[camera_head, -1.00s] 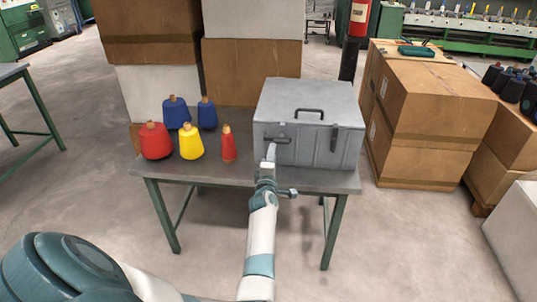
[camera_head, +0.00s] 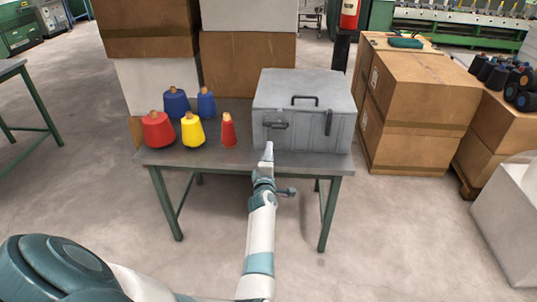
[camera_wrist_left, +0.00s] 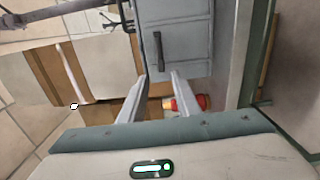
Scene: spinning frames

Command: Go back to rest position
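My left gripper (camera_head: 267,150) is in front of the table's front edge, just below the latch of a grey metal box (camera_head: 340,96). In the left wrist view its two fingers (camera_wrist_left: 160,75) are apart with nothing between them, so it is open. The box lid is closed, with a dark handle on top; the box also shows in the left wrist view (camera_wrist_left: 188,30). My right gripper is in neither view.
The grey table (camera_head: 205,160) also carries red, yellow and blue thread cones (camera_head: 192,132) left of the box. Cardboard boxes (camera_head: 425,105) stand on the right, and more are stacked behind. A fire extinguisher (camera_head: 349,15) is at the back. Floor in front is clear.

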